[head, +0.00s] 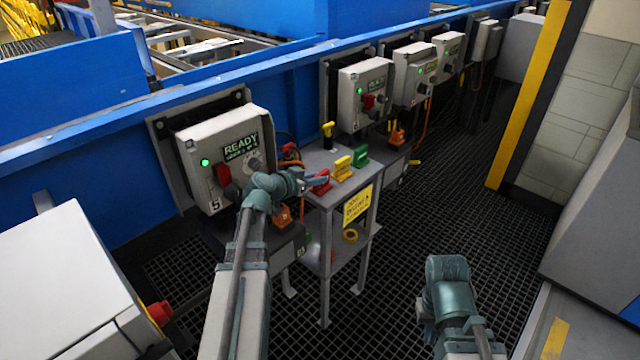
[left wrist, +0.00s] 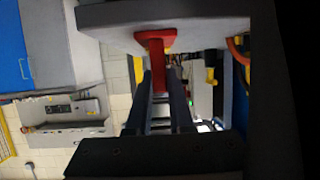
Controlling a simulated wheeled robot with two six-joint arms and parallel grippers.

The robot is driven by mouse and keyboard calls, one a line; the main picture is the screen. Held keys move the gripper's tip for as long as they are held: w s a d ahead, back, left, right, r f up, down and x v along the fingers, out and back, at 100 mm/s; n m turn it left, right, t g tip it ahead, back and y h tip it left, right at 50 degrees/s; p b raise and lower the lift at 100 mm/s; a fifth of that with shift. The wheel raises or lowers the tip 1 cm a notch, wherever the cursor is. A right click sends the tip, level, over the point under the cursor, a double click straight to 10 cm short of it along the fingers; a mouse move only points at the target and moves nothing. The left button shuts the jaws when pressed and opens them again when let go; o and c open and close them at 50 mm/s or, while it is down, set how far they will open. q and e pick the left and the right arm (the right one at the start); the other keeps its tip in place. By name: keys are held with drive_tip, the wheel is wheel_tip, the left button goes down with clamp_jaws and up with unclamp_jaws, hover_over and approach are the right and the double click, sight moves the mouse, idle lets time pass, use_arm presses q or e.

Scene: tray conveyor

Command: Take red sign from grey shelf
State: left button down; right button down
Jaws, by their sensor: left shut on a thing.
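The red sign (head: 323,187) stands at the near left edge of the grey shelf (head: 328,160), in a row with a yellow sign (head: 342,168) and a green sign (head: 361,155). My left gripper (head: 318,181) reaches it from the left and is shut on it. In the left wrist view the red sign (left wrist: 155,42) sits between the two fingers of my left gripper (left wrist: 158,75), beside the grey shelf's edge (left wrist: 195,14). I cannot tell whether the sign still touches the shelf. Part of my right arm shows at the lower right; its gripper is not visible.
A grey control box reading READY (head: 225,150) stands close behind my left arm. More control boxes (head: 365,90) line the blue conveyor wall. A yellow notice (head: 357,204) hangs on the shelf front, and a yellow tape roll (head: 350,235) lies below. The grating floor (head: 450,190) is open at right.

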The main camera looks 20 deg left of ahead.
sight(316, 176)
use_arm(q)
drive_tip(key=shift+r, duration=0.15)
wheel_tip(316, 176, up, 10)
drive_tip(key=p, duration=1)
